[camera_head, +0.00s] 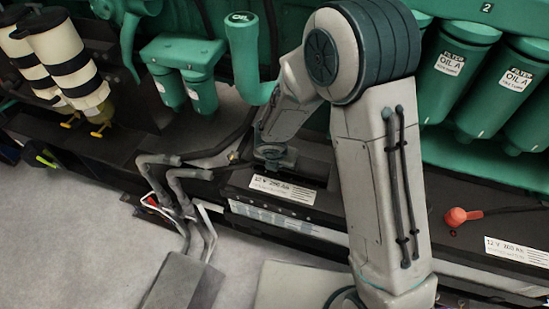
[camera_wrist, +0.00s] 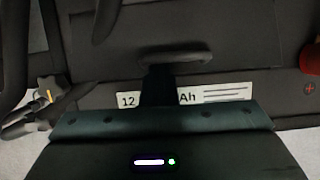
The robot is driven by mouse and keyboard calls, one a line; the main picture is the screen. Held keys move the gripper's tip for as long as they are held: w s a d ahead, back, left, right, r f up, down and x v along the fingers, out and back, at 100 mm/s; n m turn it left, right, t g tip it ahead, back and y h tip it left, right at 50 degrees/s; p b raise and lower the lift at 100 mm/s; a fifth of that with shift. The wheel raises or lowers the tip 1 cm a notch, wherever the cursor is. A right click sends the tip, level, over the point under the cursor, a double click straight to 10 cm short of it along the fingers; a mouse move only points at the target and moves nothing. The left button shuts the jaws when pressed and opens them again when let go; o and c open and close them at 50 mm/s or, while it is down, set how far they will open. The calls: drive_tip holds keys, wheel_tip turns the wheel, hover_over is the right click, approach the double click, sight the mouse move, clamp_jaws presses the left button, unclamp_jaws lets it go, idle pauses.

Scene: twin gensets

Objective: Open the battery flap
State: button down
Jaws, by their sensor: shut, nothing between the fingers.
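The battery flap looks like the dark panel (camera_wrist: 215,38) at the top of the wrist view, with a grey bar-like handle (camera_wrist: 175,60) along its near edge. In the head view, the dark flap (camera_head: 312,168) is on the battery box, partly hidden by my arm. My gripper (camera_wrist: 158,82) is shut and empty, its fingers reaching up to the handle and covering the middle of the "12 … Ah" label (camera_wrist: 222,93). I cannot tell whether the fingers touch the handle. In the head view, my gripper (camera_head: 271,163) is just behind this label (camera_head: 284,189). The flap appears down.
Grey cables (camera_head: 178,185) rise left of the battery. A red terminal cap (camera_head: 461,216) is on the right battery, and a red part (camera_wrist: 310,60) shows at the wrist view's right edge. Green oil filters (camera_head: 455,70) stand behind. Grey floor (camera_head: 70,230) is open at the front left.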

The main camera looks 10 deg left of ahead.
drive_tip(key=shift+w+d+r+p, duration=0.1)
drive_tip(key=shift+w+r+p, duration=0.45)
drive_tip(key=shift+r+p, duration=0.45)
drive_tip(key=w+p, duration=0.1)
drive_tip(key=w+r+p, duration=0.1)
drive_tip(key=shift+d+r+p, duration=0.15)
drive_tip(key=shift+p, duration=0.15)
drive_tip(key=shift+w+d+r+p, duration=0.1)
drive_tip(key=shift+w+r+p, duration=0.15)
drive_tip(key=shift+w+p, duration=0.25)
drive_tip(key=shift+w+d+r+p, duration=0.1)
drive_tip(key=shift+w+r+p, duration=0.15)
drive_tip(key=shift+w+p, duration=0.2)
drive_tip(key=shift+w+r+p, duration=0.2)
drive_tip(key=shift+w+p, duration=0.45)
drive_tip(key=shift+w, duration=0.5)
